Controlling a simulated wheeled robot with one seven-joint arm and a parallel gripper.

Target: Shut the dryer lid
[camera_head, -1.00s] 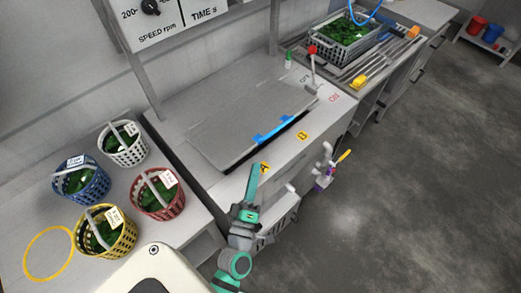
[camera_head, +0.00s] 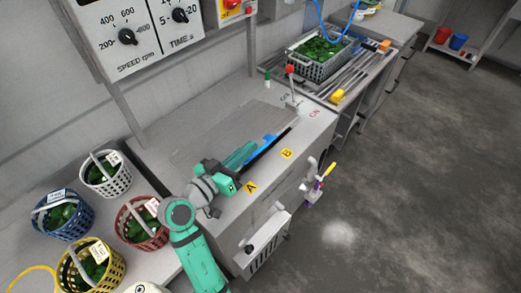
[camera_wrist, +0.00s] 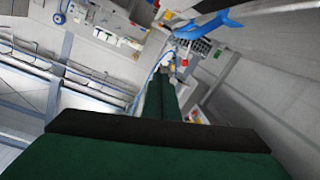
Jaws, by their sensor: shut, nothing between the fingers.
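The dryer lid (camera_head: 215,130) is a flat grey panel on the dryer top (camera_head: 160,118). A dark gap shows along its front edge. The blue handle strip (camera_head: 268,140) sits on that edge, partly hidden by my gripper in the head view. My gripper (camera_head: 252,148) is shut and empty, at the lid's front edge close to the blue strip; I cannot tell whether they touch.
A red-knobbed lever (camera_head: 291,82) stands at the dryer's back right corner. Yellow labels A (camera_head: 250,187) and B (camera_head: 287,153) mark the front. Baskets of greens, including a red one (camera_head: 137,222), stand at left. A grey crate (camera_head: 318,62) stands behind. Floor at right is clear.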

